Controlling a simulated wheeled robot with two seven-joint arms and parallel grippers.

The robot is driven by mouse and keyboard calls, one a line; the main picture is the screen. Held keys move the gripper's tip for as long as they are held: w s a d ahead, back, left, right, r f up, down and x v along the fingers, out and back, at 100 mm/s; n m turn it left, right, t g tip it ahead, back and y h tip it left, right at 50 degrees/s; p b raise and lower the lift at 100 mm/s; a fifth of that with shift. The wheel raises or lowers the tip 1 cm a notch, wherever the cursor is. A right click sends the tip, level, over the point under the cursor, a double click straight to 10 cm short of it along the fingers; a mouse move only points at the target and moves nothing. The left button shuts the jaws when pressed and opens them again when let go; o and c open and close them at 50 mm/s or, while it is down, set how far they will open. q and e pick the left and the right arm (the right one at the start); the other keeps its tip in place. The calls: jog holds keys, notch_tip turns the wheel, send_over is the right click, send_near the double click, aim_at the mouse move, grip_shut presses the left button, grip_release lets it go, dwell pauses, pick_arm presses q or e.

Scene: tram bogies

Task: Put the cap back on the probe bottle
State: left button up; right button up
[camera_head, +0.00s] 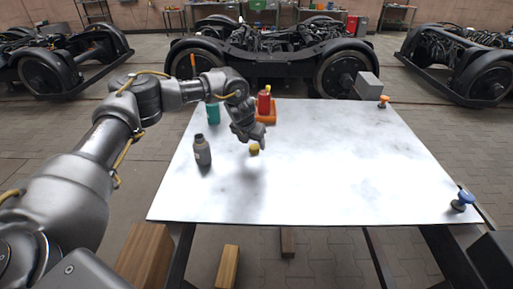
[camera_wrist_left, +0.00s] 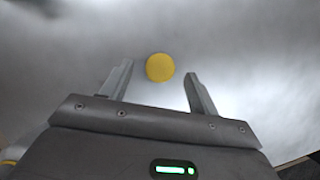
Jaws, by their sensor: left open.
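A small yellow cap (camera_head: 254,149) is at the left-middle of the white table, directly below my left gripper (camera_head: 253,141). In the left wrist view the round yellow cap (camera_wrist_left: 160,67) shows between and slightly beyond the tips of my open fingers (camera_wrist_left: 159,73), with a gap to each side. Whether the cap touches the table is hard to tell. A grey bottle with a darker top (camera_head: 202,151), likely the probe bottle, stands upright left of the gripper. My right gripper is out of view.
A red bottle (camera_head: 264,101) with a yellow top stands in an orange holder (camera_head: 266,117) behind the gripper. A teal container (camera_head: 213,113) stands at the back left. Orange (camera_head: 384,101) and blue (camera_head: 463,199) clamps sit at the right edge. The table's right half (camera_head: 370,165) is clear.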

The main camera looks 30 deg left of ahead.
pick_arm(q)
jog(key=shift+x, duration=1.15)
jog(key=shift+c, duration=0.2)
jog(key=shift+c, duration=1.1)
jog(key=c, duration=0.8)
jog(key=shift+r, duration=0.1)
